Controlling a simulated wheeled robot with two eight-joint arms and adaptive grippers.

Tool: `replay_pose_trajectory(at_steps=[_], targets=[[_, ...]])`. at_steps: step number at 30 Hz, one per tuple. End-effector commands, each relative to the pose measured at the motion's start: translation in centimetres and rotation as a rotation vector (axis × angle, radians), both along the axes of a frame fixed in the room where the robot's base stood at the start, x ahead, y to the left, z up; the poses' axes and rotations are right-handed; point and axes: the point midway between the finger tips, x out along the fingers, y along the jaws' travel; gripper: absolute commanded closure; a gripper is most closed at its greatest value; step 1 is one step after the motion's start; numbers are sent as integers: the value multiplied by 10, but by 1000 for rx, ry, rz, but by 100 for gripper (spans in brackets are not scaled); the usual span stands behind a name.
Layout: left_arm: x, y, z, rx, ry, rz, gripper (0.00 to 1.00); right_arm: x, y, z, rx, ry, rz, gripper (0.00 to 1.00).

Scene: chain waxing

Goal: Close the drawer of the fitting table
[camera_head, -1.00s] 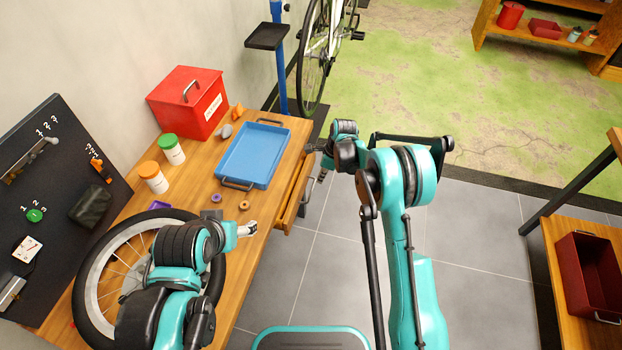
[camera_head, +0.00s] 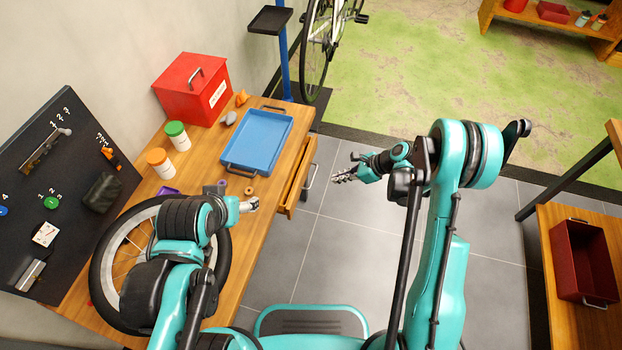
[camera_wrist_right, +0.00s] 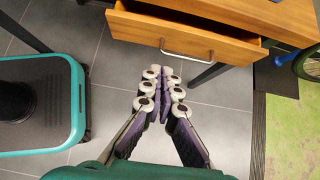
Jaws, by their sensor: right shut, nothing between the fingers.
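The wooden drawer (camera_head: 298,184) of the fitting table (camera_head: 232,272) stands partly pulled out from the table's right side. Its front, with a metal handle (camera_head: 310,176), faces my right gripper (camera_head: 338,177), which hangs over the floor a little to the right, apart from it. In the right wrist view the drawer front (camera_wrist_right: 225,48) crosses the top, with part of the open inside showing, and the fingertips (camera_wrist_right: 165,78) are together and empty below the handle (camera_wrist_right: 187,56). My left gripper (camera_head: 250,205) is above the table near the wheel; its fingers are too small to judge.
On the table are a blue tray (camera_head: 226,164), a red box (camera_head: 172,92), two capped jars and a wheel (camera_head: 100,268). A shelf with a dark red bin (camera_head: 565,292) stands at the right. Grey floor between is clear.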

Motion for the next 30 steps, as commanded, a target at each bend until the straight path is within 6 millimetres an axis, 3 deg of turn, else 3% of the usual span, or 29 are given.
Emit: replay_pose_trajectory(at_steps=[5,18,24,30], targets=[[0,0,-7,0,0,0,31,-1,10,-11,17,-10,1,100],[0,0,-41,0,0,0,31,17,71,-76,15,-9,3,100],[0,0,-50,0,0,0,31,24,97,-72,14,-8,1,100],[0,0,-52,0,0,0,31,27,106,-70,14,-8,0,100]])
